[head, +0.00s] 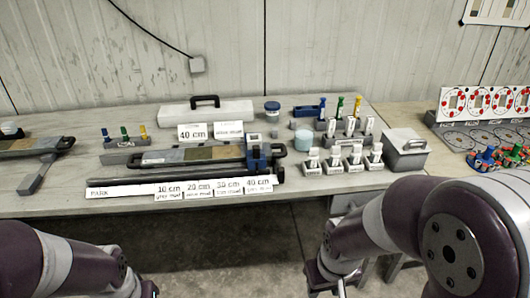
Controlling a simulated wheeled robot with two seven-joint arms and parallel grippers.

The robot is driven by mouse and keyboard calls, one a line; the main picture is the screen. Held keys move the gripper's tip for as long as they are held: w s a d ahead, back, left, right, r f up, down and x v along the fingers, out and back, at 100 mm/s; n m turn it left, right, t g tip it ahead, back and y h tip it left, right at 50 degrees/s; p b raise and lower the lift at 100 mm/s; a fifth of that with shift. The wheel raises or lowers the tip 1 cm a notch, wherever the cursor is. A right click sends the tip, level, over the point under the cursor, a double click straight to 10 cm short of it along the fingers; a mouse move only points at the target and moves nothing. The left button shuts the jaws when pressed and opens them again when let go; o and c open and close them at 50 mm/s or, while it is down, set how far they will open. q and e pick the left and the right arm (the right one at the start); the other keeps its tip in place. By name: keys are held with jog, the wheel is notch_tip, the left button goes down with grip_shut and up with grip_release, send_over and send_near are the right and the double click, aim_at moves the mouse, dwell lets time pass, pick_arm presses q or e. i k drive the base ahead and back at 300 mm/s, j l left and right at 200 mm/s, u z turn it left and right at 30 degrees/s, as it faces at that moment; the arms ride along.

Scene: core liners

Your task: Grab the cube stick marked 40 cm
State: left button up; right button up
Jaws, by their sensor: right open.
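A small card reading "40 cm" (192,132) stands in front of a white case at the back of the table. A second "40 cm" label (258,184) is the rightmost on the white label strip along the core liner tray (190,155). Sticks with blue, green and yellow tops stand in a grey rack (345,130); their markings are too small to read, so I cannot tell which stick is the 40 cm one. My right gripper (328,284) is open and empty, below the table's front edge. My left gripper (149,290) is mostly cut off at the bottom edge.
Several white-topped holders (344,158) stand in front of the rack. A grey lidded box (404,150) is right of them. A smaller rack of coloured sticks (125,140) is on the left. A white case (230,108) stands behind. Bare tabletop lies along the front edge (200,203).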

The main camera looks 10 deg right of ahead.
aim_at(349, 127)
jog(key=i+z, duration=0.1)
jog(key=z, duration=0.7)
jog(key=i+z, duration=0.1)
jog(key=z, duration=0.3)
